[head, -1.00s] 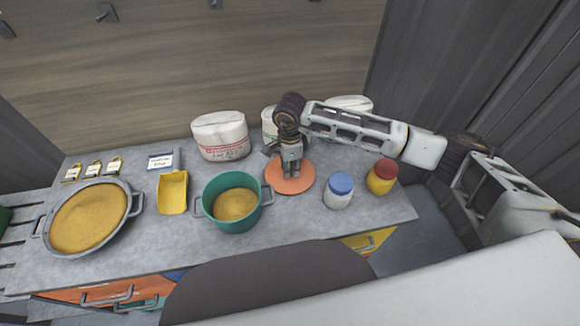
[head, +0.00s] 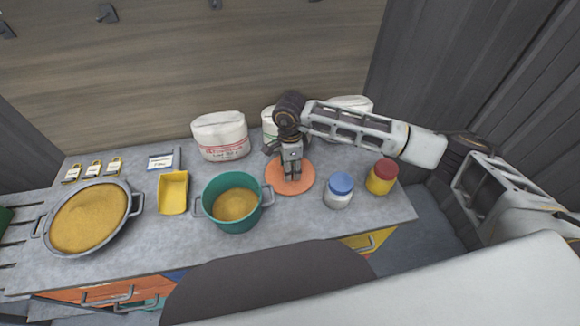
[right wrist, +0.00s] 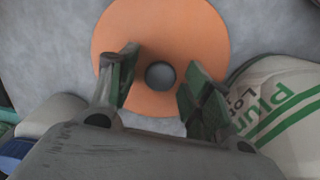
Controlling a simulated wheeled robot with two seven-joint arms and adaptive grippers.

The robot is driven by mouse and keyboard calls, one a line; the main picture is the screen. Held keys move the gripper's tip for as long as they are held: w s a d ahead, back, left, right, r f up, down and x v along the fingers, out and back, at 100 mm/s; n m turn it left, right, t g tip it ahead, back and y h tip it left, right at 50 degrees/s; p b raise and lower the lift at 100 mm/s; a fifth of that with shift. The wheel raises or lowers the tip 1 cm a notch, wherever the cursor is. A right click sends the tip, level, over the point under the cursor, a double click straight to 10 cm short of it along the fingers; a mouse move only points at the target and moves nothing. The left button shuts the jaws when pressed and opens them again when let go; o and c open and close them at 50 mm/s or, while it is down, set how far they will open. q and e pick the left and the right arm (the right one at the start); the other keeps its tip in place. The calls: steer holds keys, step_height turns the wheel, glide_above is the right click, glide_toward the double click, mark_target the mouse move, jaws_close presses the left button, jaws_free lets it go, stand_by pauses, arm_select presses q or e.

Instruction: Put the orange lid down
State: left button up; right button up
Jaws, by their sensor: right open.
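The orange lid (head: 302,187) is a flat disc lying on the grey counter, to the right of the green pot (head: 212,207). In the right wrist view the lid (right wrist: 160,30) shows a dark round knob (right wrist: 160,76) at its middle. My right gripper (head: 292,179) is above the lid, pointing down. In the right wrist view my right gripper (right wrist: 158,85) is open, with one finger on each side of the knob and a gap to it on both sides. My left gripper is not in view.
A white jar with a blue cap (head: 339,190) and a yellow jar with a red cap (head: 382,177) stand right of the lid. White sacks (head: 220,136) stand behind. A yellow scoop (head: 173,193) and a pan of yellow powder (head: 88,218) are at left.

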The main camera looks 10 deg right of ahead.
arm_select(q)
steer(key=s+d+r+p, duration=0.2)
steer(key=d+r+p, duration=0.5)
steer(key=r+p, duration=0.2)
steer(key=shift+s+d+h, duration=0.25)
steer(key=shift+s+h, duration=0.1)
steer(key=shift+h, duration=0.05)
arm_select(e)
step_height(320, 180, up, 22)
stand_by(1.4)
